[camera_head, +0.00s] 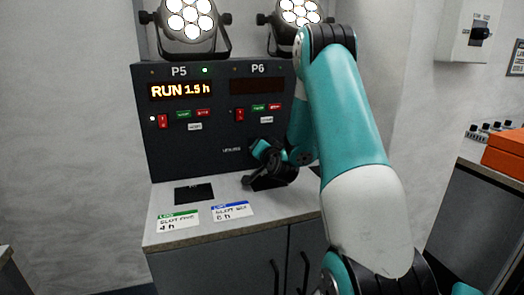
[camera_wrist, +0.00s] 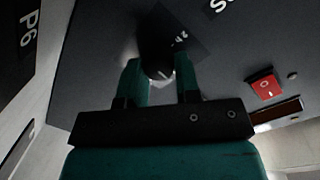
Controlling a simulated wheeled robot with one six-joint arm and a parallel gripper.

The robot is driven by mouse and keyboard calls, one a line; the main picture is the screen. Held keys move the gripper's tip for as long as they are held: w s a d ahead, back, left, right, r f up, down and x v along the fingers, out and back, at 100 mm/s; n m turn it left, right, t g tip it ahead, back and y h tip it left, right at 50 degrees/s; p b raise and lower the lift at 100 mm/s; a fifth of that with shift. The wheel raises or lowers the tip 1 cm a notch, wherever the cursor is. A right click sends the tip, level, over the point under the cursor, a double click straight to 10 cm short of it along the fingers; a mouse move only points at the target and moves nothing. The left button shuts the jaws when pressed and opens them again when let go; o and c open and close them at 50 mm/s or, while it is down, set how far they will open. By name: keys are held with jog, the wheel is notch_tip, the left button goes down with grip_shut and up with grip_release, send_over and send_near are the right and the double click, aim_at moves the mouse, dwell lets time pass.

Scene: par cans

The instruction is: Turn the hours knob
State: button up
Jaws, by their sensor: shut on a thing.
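The hours knob (camera_wrist: 155,55) is a dark round knob on the dark panel, seen in the wrist view between my two teal fingers. My gripper (camera_wrist: 161,80) is shut on it, with one finger on each side. In the head view my gripper (camera_head: 262,152) is at the lower part of the panel, below the P6 section, and it hides the knob. The P5 display (camera_head: 181,91) reads RUN 1.5 h in lit orange, with a green light above it. The P6 display (camera_head: 257,86) is dark.
Two cards, one green-topped (camera_head: 178,221) and one blue-topped (camera_head: 232,211), lie on the counter (camera_head: 270,218). Each section has a red switch and green and red buttons. Two lamps (camera_head: 188,18) stand above. An orange case (camera_head: 506,152) sits at the right.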

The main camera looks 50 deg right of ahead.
jog(key=shift+a+f+n, duration=0.15)
jog(key=shift+f+n, duration=0.1)
jog(key=shift+n, duration=0.25)
jog(key=o, duration=0.8)
jog(key=shift+o, duration=0.6)
jog(key=shift+r, duration=0.1)
jog(key=b+v, duration=0.6)
jog(key=v, duration=0.1)
jog(key=b+v, duration=0.3)
jog(key=v, duration=0.1)
jog(key=shift+s+a+f, duration=0.15)
jog(key=shift+f, duration=0.1)
jog(key=b, duration=0.3)
jog(key=shift+s+a, duration=0.3)
jog(key=shift+a, duration=0.05)
jog(key=b+v, duration=0.1)
jog(key=b, duration=0.3)
jog(key=shift+s+a, duration=0.15)
jog(key=shift+s, duration=0.25)
jog(key=shift+s+a+r+b, duration=0.15)
jog(key=shift+s+b, duration=0.2)
jog(key=shift+b, duration=0.3)
jog(key=shift+r+b+v, duration=0.25)
jog(key=shift+b+v, duration=0.15)
jog(key=shift+v, duration=0.85)
